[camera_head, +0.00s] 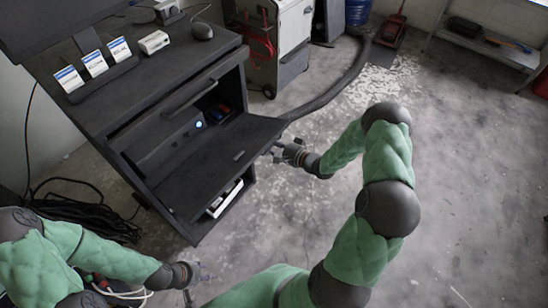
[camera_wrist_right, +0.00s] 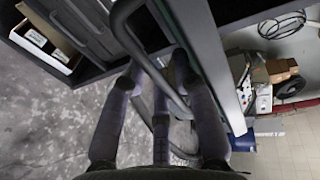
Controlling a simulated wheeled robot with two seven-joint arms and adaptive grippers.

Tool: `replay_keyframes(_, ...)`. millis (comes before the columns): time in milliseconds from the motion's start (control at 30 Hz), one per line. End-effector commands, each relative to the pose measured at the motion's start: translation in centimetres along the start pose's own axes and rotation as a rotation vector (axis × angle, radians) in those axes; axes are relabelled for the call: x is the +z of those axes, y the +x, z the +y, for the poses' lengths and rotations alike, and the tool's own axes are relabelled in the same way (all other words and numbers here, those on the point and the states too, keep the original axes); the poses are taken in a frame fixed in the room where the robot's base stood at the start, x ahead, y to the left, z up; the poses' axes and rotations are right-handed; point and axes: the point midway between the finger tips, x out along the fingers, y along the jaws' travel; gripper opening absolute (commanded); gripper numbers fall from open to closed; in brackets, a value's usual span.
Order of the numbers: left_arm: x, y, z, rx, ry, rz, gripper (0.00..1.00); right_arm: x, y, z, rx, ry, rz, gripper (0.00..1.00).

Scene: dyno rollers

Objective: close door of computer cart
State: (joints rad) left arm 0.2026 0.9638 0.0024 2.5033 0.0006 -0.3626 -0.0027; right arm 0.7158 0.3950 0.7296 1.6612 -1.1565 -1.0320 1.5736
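The dark computer cart (camera_head: 120,100) stands at the left in the head view. Its flap door (camera_head: 205,175) is open, folded down and jutting out from the front, with a small handle (camera_head: 239,155) on it. My right gripper (camera_head: 278,150) is beside the door's far right corner. In the right wrist view its spread fingers (camera_wrist_right: 160,70) are open beside a dark panel edge, with a dark curved bar between them; I cannot tell if they touch. My left gripper (camera_head: 200,284) is open and empty, low over the floor in front of the cart.
Inside the cart are a dark device with a blue light (camera_head: 198,124) and a white box (camera_head: 225,200). A thick black hose (camera_head: 335,90) lies on the floor beyond. Cables (camera_head: 85,210) lie left of the cart.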

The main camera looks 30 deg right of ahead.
Motion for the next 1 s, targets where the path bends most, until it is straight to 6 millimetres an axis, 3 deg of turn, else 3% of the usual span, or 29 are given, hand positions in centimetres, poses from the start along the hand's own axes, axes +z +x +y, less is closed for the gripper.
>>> replay_keyframes(100,-0.1,1.7,-0.6,0.0,0.0,0.0,0.4,-0.1,0.1,1.3,-0.038,-0.002,0.002,0.27)
replay_keyframes(500,-0.2,5.2,-1.9,0.0,0.0,0.0,0.4,-0.1,0.2,3.7,-0.142,-0.003,0.001,0.27)
replay_keyframes(1000,-0.2,5.8,-2.1,0.0,0.0,0.0,0.4,-0.1,0.1,4.0,-0.17,-0.003,0.001,0.27)
